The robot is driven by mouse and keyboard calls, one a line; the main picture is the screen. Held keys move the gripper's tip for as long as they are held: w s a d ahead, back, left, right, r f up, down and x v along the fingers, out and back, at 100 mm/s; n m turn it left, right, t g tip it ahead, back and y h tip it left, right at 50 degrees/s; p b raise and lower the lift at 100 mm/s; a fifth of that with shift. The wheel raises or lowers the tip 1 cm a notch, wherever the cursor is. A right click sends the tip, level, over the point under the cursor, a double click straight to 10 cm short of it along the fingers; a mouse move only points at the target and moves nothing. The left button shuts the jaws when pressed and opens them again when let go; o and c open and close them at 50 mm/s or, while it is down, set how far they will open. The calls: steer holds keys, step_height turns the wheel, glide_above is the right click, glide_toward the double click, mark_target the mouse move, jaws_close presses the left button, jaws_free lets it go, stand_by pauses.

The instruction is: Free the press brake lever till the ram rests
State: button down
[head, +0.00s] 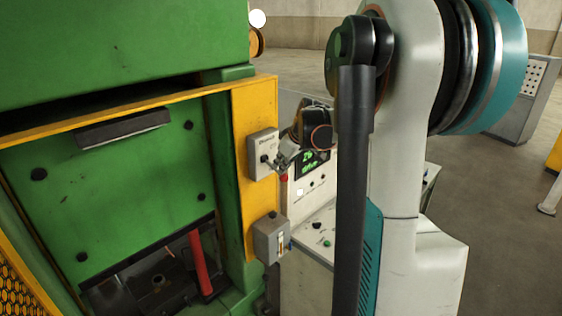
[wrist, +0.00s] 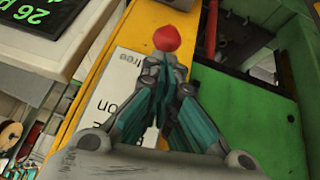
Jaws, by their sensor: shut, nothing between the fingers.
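The press brake lever shows as a red knob (head: 283,178) just below my gripper (head: 282,161), beside a grey box (head: 262,142) on the yellow column. In the wrist view the red knob (wrist: 167,38) is just beyond the tips of my gripper (wrist: 168,65). The fingers are shut with nothing between them. I cannot tell whether they touch the knob. The lever's shaft is hidden by the fingers. The box's label (wrist: 118,80) reads "free" and "on", partly covered. The green ram (head: 120,175) fills the press opening, above a dark bed.
A red bar (head: 200,262) stands in the press opening. A second grey box (head: 270,240) is lower on the yellow column (head: 255,100). A console with a green-lettered display (head: 312,164) stands close behind my gripper. Open floor (head: 500,230) lies to the right.

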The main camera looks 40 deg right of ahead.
steer(key=shift+f, duration=0.1)
steer(key=f+b, duration=0.1)
steer(key=b, duration=0.1)
steer(key=shift+s+f+b, duration=0.15)
steer(key=shift+f+b, duration=0.2)
steer(key=shift+r, duration=0.3)
steer(key=shift+r+p, duration=0.55)
steer(key=shift+r, duration=0.1)
steer(key=shift+a+r, duration=0.1)
steer(key=shift+r, duration=0.25)
steer(key=v, duration=1.2)
steer(key=shift+r+p, duration=0.3)
steer(key=shift+p, duration=0.05)
